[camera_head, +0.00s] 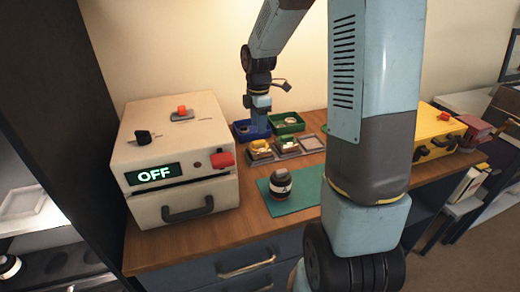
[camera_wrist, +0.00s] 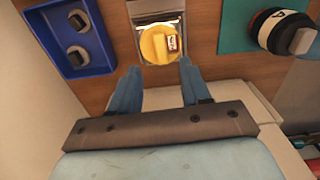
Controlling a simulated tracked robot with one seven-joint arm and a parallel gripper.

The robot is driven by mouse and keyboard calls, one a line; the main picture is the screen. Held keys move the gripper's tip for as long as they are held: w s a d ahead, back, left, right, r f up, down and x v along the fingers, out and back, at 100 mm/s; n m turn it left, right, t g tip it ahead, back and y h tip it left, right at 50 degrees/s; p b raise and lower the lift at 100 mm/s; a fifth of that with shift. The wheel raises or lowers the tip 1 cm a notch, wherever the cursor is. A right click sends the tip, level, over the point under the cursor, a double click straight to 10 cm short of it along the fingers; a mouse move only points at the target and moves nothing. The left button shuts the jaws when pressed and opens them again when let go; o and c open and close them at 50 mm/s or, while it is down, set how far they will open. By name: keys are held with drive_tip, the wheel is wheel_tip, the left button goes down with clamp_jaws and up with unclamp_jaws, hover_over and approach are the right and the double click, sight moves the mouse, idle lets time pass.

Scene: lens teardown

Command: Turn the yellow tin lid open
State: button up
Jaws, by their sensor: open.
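The yellow tin lid (camera_wrist: 158,44) shows from above in the wrist view, round, with a raised bar and a small red and white mark on its right side. Its tin sits in a grey tray compartment (camera_wrist: 140,17). In the head view the yellow tin (camera_head: 260,146) is small, near the back of the bench. My gripper (camera_wrist: 159,75) is open and empty. Its two blue fingers are spread just short of the lid in the wrist view, one to each side, with no contact visible. The tin's side wall is hidden from above.
A lens (camera_wrist: 283,32) stands on a green mat (camera_wrist: 234,38) to the right. A cream machine (camera_head: 175,165) reading OFF is at left in the head view; a yellow case (camera_head: 436,128) is at right.

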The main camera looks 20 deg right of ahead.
sight(259, 142)
drive_tip(key=shift+r, duration=0.1)
wheel_tip(259, 142, up, 6)
drive_tip(key=shift+f, duration=0.1)
idle(0.7)
idle(0.3)
drive_tip(key=s+r+m+t, duration=0.2)
drive_tip(key=s+r+m, duration=0.4)
drive_tip(key=s+m, duration=0.3)
drive_tip(key=s+r+m+t, duration=0.3)
drive_tip(key=s+r+m, duration=0.4)
drive_tip(key=s, duration=1)
drive_tip(key=m, duration=0.2)
drive_tip(key=shift+a+m+t, duration=0.2)
drive_tip(key=shift+m+t, duration=0.1)
